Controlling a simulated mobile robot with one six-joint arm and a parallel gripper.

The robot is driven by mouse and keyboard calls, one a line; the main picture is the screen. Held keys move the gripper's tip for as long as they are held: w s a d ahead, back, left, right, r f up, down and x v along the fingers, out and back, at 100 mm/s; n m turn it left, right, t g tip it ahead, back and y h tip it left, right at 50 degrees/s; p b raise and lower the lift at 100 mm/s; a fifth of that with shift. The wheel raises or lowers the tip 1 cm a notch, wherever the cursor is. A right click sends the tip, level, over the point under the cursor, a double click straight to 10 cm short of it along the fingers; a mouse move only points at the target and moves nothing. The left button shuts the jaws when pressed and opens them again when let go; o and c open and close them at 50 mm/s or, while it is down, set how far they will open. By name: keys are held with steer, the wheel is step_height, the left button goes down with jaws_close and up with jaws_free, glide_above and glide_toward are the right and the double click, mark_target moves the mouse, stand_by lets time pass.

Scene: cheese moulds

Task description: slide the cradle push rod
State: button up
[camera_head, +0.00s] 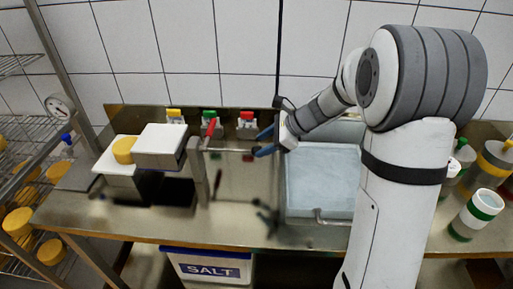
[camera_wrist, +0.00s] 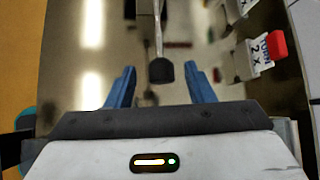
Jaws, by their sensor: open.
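The push rod (camera_head: 230,150) is a thin metal rod running level to the right from the upright metal frame (camera_head: 198,170) beside the white-topped block (camera_head: 162,138). Its dark end knob (camera_wrist: 160,72) shows in the wrist view between my two blue fingers, with a gap on each side. My gripper (camera_head: 264,143) is open at the rod's right end, its fingers pointing left toward the frame.
Yellow, green and red taps (camera_head: 246,119) line the backsplash. A basin (camera_head: 318,180) lies right of the rod. A yellow cheese (camera_head: 124,150) sits at the left.

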steer(key=v, duration=0.3)
steer(key=shift+d+r, duration=0.2)
steer(key=shift+d, duration=0.05)
